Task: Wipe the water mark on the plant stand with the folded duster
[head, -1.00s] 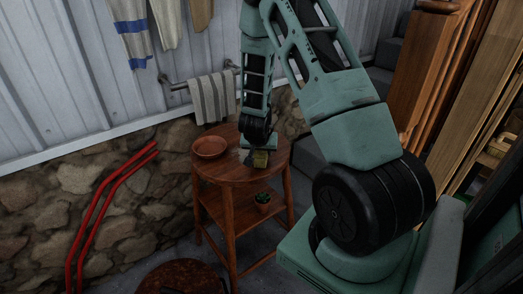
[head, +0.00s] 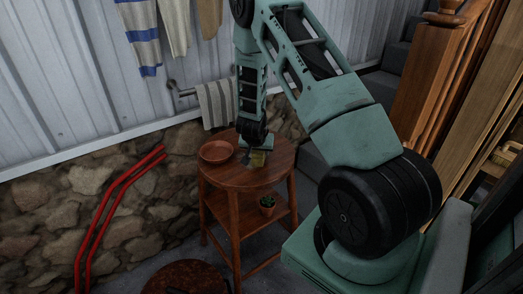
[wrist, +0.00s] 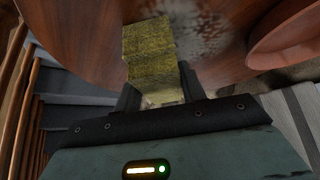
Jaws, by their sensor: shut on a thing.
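The plant stand (head: 272,180) is a round, reddish-brown wooden stand with a lower shelf. My gripper (head: 258,148) is over its top, pointing down. In the wrist view my gripper (wrist: 155,92) is shut on the folded duster (wrist: 149,50), a yellow-olive block sticking out past the fingers. The duster is at the stand top, and I cannot tell for sure whether it touches. The water mark (wrist: 208,38) shows as a greyish, speckled patch on the wood right beside the duster. Part of it may be hidden under the duster.
A terracotta dish (head: 216,151) stands on the stand top, left of my gripper. A striped towel (head: 215,105) hangs behind the stand. Red bent bars (head: 118,203) lean at the left.

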